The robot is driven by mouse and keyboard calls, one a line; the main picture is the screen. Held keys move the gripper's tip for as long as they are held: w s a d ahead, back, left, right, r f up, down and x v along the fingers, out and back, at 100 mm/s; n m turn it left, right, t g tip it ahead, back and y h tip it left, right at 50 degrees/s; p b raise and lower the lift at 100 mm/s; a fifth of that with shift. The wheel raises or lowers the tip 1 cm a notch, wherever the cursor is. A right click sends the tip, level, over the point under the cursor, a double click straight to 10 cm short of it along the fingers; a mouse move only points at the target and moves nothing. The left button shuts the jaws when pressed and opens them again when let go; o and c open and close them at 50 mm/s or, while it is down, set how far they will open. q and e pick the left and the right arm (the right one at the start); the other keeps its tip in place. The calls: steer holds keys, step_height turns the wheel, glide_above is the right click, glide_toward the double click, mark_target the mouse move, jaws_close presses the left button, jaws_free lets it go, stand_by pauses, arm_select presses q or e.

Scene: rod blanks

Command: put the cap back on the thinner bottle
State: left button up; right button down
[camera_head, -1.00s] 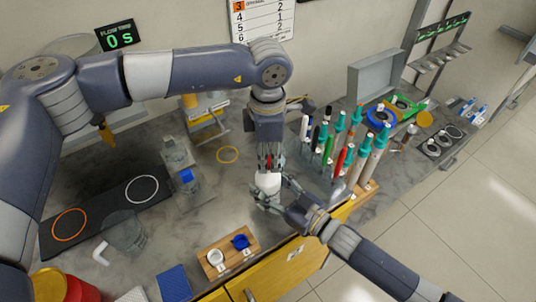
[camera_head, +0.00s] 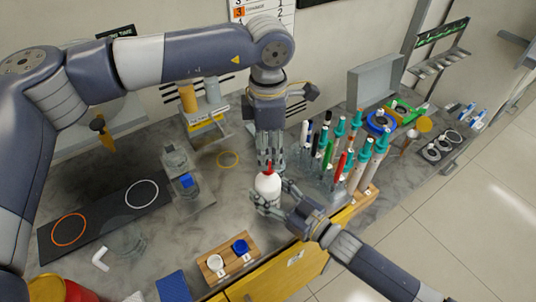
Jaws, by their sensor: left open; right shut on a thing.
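The thinner bottle (camera_head: 268,186) is white and stands upright at the front of the bench. A red cap (camera_head: 268,168) sits at its top; I cannot tell how tightly it is seated. My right gripper (camera_head: 270,199) is shut around the bottle's body from the lower right and hides part of it. My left gripper (camera_head: 271,163) points down from above. It is open, with its fingertips around or just above the red cap, holding nothing that I can see.
A rack of colored pens and tubes (camera_head: 345,155) stands close on the right. A wooden block (camera_head: 228,256) with a white and a blue piece lies front left. A dark mat (camera_head: 105,211) with rings is at left.

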arm_select(q)
steer(key=shift+c, duration=0.3)
step_height(320, 180, up, 3)
steer(key=n, duration=0.5)
steer(key=shift+r+n, duration=0.2)
steer(key=shift+n, duration=0.1)
steer(key=shift+f, duration=0.1)
steer(key=shift+f, duration=3.9)
jaws_close()
steer(key=shift+o, duration=0.6)
jaws_free()
